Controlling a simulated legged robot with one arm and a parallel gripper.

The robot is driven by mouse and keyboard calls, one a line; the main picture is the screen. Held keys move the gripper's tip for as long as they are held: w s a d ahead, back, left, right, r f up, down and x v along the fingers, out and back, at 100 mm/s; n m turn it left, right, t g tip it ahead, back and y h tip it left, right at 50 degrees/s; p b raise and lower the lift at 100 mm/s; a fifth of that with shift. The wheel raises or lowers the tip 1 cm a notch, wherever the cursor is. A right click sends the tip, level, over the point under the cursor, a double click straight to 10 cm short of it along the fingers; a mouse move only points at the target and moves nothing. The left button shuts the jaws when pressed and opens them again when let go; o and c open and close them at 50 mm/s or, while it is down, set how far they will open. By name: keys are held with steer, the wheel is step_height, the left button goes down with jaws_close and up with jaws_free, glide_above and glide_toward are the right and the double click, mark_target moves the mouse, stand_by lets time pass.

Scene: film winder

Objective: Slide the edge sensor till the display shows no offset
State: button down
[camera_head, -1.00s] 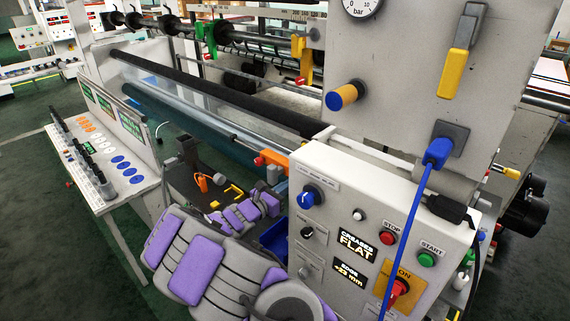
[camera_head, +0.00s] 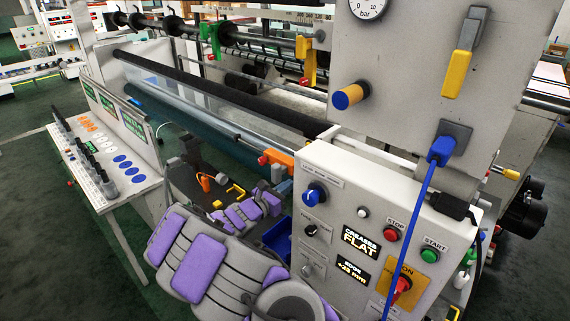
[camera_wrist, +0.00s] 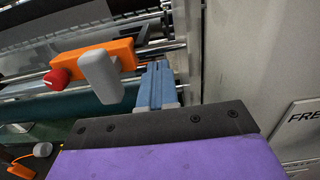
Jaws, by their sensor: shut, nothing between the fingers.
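The edge sensor is an orange block (camera_head: 280,157) with a red knob (camera_head: 263,160) at its left end, on a rail at the front end of the rollers. In the wrist view, the orange block (camera_wrist: 118,54) carries a rounded grey handle (camera_wrist: 100,75), with the red knob (camera_wrist: 55,78) at left. My gripper (camera_wrist: 156,84) is shut and empty, its blue fingers just right of the handle; contact is unclear. The panel display (camera_head: 352,270) is labelled EDGE and seems to read +33 mm; the digits are small. A display above it (camera_head: 361,240) reads CREASES FLAT.
The grey control panel (camera_head: 325,170) stands right of the sensor, with a blue knob (camera_head: 315,194), STOP button (camera_head: 391,233), START button (camera_head: 430,255) and red switch (camera_head: 402,288). A blue cable (camera_head: 415,225) hangs before it. A sloping table (camera_head: 100,165) is at left.

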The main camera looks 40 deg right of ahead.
steer(key=shift+w+d+f+p, duration=0.15)
steer(key=shift+w+p, duration=0.15)
steer(key=shift+w, duration=0.2)
steer(key=shift+w+d+p, duration=0.15)
steer(key=shift+w+p, duration=0.15)
steer(key=shift+w, duration=0.15)
stand_by(0.8)
steer(key=shift+w+d+f, duration=0.1)
steer(key=shift+w+d, duration=0.2)
steer(key=shift+d, duration=0.2)
steer(key=shift+w+a+p, duration=0.3)
steer(key=shift+a+p, duration=0.05)
steer(key=shift+a, duration=0.05)
steer(key=shift+d, duration=0.25)
